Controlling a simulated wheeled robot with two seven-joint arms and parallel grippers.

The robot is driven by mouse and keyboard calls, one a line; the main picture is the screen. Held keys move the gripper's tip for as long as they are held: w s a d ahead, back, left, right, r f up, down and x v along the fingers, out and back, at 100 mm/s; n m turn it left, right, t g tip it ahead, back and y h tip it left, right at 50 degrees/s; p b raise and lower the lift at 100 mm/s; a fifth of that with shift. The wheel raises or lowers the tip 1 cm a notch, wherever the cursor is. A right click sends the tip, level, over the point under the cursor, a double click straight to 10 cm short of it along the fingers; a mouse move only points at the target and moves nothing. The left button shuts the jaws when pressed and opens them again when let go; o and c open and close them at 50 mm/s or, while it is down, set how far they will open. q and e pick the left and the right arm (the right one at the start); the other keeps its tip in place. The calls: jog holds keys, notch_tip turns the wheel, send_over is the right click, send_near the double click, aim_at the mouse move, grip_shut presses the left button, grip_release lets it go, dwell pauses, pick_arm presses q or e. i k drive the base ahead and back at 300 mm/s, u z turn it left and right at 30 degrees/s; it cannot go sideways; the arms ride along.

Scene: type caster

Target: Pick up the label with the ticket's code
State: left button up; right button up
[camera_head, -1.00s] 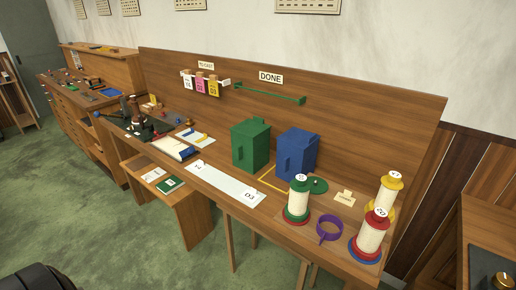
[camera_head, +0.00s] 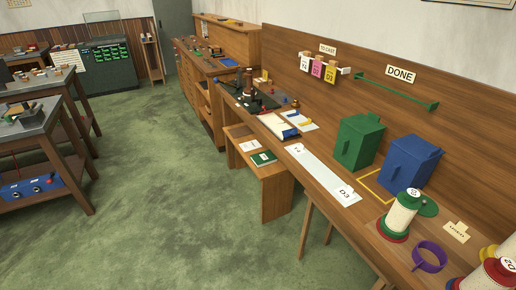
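A small white label (camera_head: 346,194) that seems to read D3 lies at the near end of a long white strip (camera_head: 321,172) on the workbench. Another white label (camera_head: 297,148) lies at the strip's far end; its code is too small to read surely. Three tickets hang under the TO CAST sign: a white ticket (camera_head: 304,64), a pink ticket (camera_head: 317,69) and a yellow ticket (camera_head: 330,73). The yellow one seems to read D3; the other codes are unclear. Neither of my grippers is in view.
A green box (camera_head: 357,142) and a blue box (camera_head: 408,163) stand behind the strip. A green-flanged spool (camera_head: 401,214), a purple ring (camera_head: 429,257) and more spools stand at right. A low side table (camera_head: 268,185) is below the bench. Green floor at left is open.

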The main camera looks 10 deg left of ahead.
aim_at(298, 150)
jog(key=u, duration=0.55)
jog(key=k, duration=0.65)
jog(key=u, duration=1.25)
jog(key=i, duration=1.35)
jog(key=z, duration=0.6)
jog(key=i, duration=0.7)
jog(key=z, duration=0.8)
